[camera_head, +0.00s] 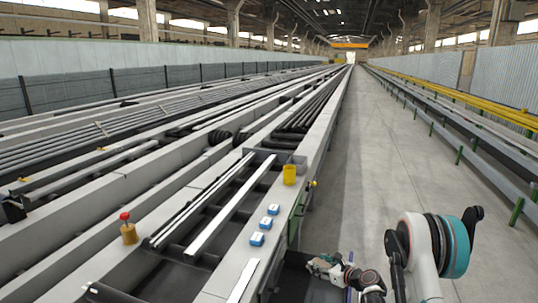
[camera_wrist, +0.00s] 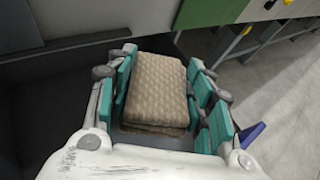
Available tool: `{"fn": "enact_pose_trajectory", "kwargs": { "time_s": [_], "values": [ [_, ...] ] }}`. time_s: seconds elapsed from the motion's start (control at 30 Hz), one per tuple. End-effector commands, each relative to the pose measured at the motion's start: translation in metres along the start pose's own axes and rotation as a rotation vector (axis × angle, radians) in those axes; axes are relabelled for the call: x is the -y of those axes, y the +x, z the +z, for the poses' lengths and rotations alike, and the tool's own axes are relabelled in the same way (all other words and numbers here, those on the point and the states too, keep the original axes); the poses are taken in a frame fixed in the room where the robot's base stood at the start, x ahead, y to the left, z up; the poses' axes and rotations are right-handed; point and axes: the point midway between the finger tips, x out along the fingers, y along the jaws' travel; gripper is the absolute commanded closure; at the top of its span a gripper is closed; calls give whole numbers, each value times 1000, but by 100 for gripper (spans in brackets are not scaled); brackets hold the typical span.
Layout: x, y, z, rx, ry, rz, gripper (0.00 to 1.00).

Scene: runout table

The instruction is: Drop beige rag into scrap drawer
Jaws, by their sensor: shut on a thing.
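The beige rag (camera_wrist: 155,88) is a folded, textured pad between the teal finger pads of my gripper (camera_wrist: 160,78) in the wrist view. My gripper is shut on it. In the head view, the rag (camera_head: 318,265) is small, at the end of my arm by the bench's near right side. A dark open drawer (camera_head: 290,287) extends from the bench there, and my gripper is over or beside its right part. Its dark interior (camera_wrist: 40,95) shows left of the gripper in the wrist view. The height of the rag above the drawer floor is hard to tell.
Blue boxes (camera_head: 257,239), a yellow cup (camera_head: 289,174) and a red-topped yellow button post (camera_head: 128,230) stand on the runout table (camera_head: 225,275). A green panel (camera_wrist: 200,10) borders the wrist view's top. The grey aisle floor (camera_head: 370,180) is clear.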

Motion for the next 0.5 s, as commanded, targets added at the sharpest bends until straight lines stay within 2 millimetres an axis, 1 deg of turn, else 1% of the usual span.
{"fn": "enact_pose_trajectory", "kwargs": {
  "time_s": [0.03, 0.2, 0.33, 0.5],
  "values": [
    [0, 3, -8, 0, 0, 0, 80],
    [-2, 10, -24, 0, 0, 0, 80],
    [-2, 13, -30, 0, 0, 0, 80],
    [-2, 13, -31, 0, 0, 0, 80]
  ]
}}
